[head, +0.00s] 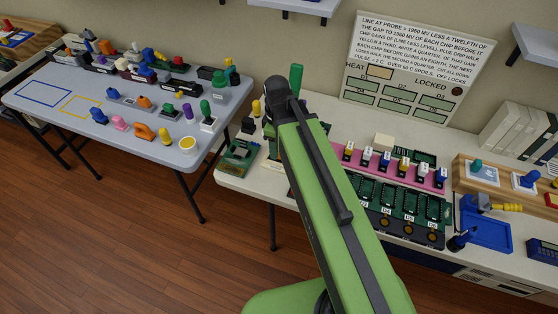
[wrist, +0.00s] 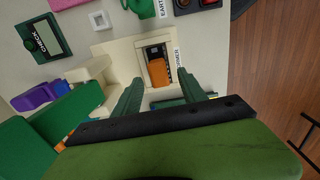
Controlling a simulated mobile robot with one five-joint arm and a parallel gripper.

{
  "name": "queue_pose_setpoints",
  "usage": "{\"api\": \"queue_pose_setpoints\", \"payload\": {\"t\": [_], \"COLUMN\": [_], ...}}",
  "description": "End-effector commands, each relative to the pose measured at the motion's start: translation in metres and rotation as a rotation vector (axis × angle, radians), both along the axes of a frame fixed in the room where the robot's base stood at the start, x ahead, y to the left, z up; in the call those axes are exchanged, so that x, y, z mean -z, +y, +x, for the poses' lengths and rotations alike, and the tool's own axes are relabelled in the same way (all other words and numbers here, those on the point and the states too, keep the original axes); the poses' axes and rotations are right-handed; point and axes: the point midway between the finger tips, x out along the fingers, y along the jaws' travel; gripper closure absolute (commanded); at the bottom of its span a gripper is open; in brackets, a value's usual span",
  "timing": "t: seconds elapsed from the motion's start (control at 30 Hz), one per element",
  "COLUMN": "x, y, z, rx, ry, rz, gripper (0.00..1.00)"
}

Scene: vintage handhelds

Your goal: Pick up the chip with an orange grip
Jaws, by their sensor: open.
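In the wrist view an orange grip (wrist: 158,73) stands in a dark slot in a cream holder (wrist: 127,60). Any chip below the grip is hidden. My gripper (wrist: 159,82) is open, with one dark green finger on the left and one on the right of the orange grip. Both fingers are apart from it, and nothing is between them except the view of the grip. In the head view my green arm reaches over the right-hand table, and its end hides the orange grip there.
A dark green unit marked CHECK (wrist: 40,37) and a small white square block (wrist: 98,20) lie near the holder. A purple piece (wrist: 35,97) is at left. A pink strip (head: 390,166) with several numbered pieces and green boards (head: 400,203) are right of my arm.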

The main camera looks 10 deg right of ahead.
Motion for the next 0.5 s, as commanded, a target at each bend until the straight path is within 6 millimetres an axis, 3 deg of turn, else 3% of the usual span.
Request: {"api": "queue_pose_setpoints", "payload": {"t": [0.03, 0.13, 0.4, 0.5], "x": [0.019, 0.033, 0.031, 0.031], "y": [0.0, 0.0, 0.0, -0.001], "z": [0.001, 0.001, 0.001, 0.001], "rx": [0.0, 0.0, 0.0, 0.001], "ry": [0.0, 0.0, 0.0, 0.0], "rz": [0.0, 0.0, 0.0, 0.0], "gripper": [0.51, 0.51, 0.52, 0.65]}}
